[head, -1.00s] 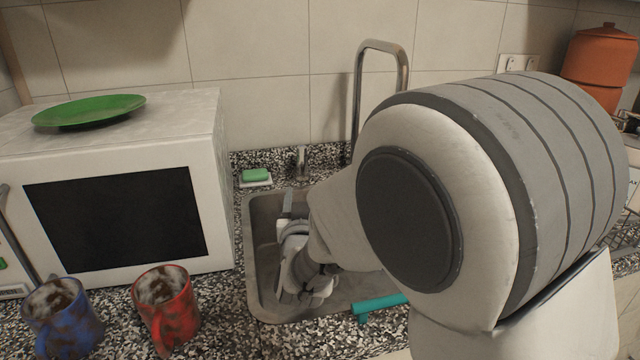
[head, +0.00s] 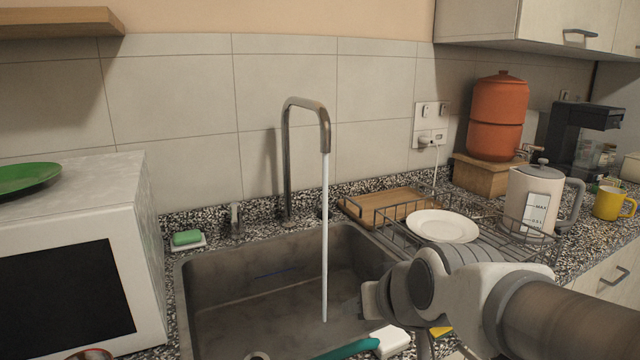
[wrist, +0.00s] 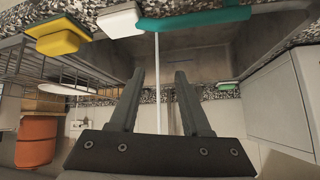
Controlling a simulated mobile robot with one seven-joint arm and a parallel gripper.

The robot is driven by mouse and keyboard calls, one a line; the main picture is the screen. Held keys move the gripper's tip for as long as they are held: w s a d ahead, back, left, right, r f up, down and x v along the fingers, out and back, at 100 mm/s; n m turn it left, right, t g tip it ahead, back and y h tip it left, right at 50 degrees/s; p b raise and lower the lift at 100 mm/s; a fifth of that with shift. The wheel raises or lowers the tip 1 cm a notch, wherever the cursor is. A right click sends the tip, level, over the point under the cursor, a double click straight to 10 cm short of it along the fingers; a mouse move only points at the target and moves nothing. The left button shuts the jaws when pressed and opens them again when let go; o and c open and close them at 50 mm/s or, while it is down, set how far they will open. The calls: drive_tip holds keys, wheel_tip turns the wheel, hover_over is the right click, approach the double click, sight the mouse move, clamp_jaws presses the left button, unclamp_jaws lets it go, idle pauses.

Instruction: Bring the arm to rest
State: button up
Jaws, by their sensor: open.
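My arm comes in from the lower right of the head view, and its wrist part (head: 405,295) is over the front right edge of the sink (head: 215,275). My fingers are not clear in the head view. In the wrist view, which looks upside down, my gripper (wrist: 160,74) is open, with two dark fingers apart and nothing between them. A thin water stream (wrist: 157,85) shows behind the fingers. The tap (head: 288,150) pours this stream (head: 325,240) into the sink.
A teal-handled item (head: 350,349), a white block (head: 392,340) and a yellow sponge (head: 440,331) lie along the front counter edge near my arm. A dish rack (head: 510,255) with a white plate (head: 443,226) and a kettle (head: 535,200) stand right. The microwave (head: 135,215) stands left.

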drive_tip(key=s+d+f+m+g+h, duration=0.25)
drive_tip(key=s+d, duration=0.55)
drive_tip(key=s, duration=0.4)
wheel_tip(320, 180, up, 17)
drive_tip(key=n+p, duration=0.1)
drive_tip(key=p, duration=1.6)
drive_tip(key=shift+a+r, duration=0.15)
drive_tip(key=shift+a, duration=0.25)
drive_tip(key=shift+r+g, duration=0.1)
drive_tip(key=shift+g, duration=0.15)
drive_tip(key=c, duration=0.3)
drive_tip(key=shift+w, duration=0.1)
drive_tip(key=shift+a, duration=0.2)
